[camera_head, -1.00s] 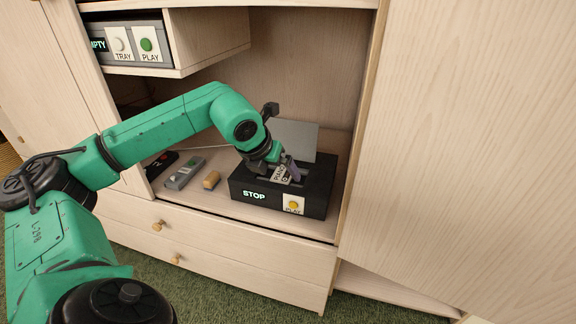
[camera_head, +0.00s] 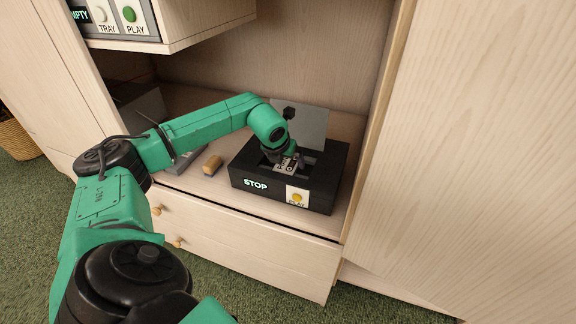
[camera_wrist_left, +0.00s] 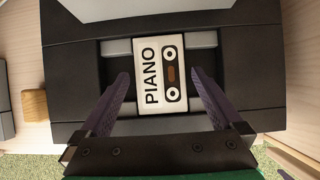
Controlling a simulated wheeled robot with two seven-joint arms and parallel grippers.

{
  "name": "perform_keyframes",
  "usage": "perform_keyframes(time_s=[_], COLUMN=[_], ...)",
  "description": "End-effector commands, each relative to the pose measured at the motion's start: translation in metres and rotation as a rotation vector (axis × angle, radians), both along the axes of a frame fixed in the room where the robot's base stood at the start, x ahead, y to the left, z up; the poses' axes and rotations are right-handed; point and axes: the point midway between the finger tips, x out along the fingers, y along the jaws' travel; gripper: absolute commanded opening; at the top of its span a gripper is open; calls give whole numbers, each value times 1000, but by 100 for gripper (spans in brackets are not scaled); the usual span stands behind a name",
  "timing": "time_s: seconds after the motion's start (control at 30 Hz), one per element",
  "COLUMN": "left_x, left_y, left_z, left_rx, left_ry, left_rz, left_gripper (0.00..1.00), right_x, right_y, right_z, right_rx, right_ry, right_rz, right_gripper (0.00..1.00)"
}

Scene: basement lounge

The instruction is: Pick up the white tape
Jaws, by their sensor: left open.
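The white tape (camera_wrist_left: 160,74) is a cassette marked PIANO, with two reels and a brown window. It lies in the open well of the black tape player (camera_head: 255,198); it also shows in the head view (camera_head: 287,165), partly covered by my gripper. My left gripper (camera_wrist_left: 160,92) is open, with its dark fingers on either side of the tape and a gap on each side. In the head view my left gripper (camera_head: 290,160) is right over the player's well. I cannot tell how far the fingertips are above it. My right gripper is not in view.
The player's grey lid (camera_head: 305,130) stands up behind the well. A shelf with another device (camera_head: 112,18) overhangs at upper left; a cabinet panel (camera_head: 480,150) stands at right.

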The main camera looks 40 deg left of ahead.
Motion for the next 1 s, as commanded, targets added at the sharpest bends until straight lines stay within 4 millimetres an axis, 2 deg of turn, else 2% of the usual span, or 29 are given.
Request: perform_keyframes(time_s=[0.23,0.33,0.57,0.6,0.8,1.0], left_x=[2,2,2,2,2,2], left_y=[1,1,1,1,1,1], left_z=[-5,-5,-8,-8,-7,-6], left_rx=[0,0,-1,-1,-1,-1], left_ry=[0,0,0,0,0,0], left_rz=[0,0,0,0,0,0], left_gripper=[100,100,100,96,23,23], right_x=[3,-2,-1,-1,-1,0], right_y=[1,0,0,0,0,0], right_z=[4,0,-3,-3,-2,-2], right_rx=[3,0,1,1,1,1], right_ry=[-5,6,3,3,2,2], right_rz=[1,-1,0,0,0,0], right_gripper=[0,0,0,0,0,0])
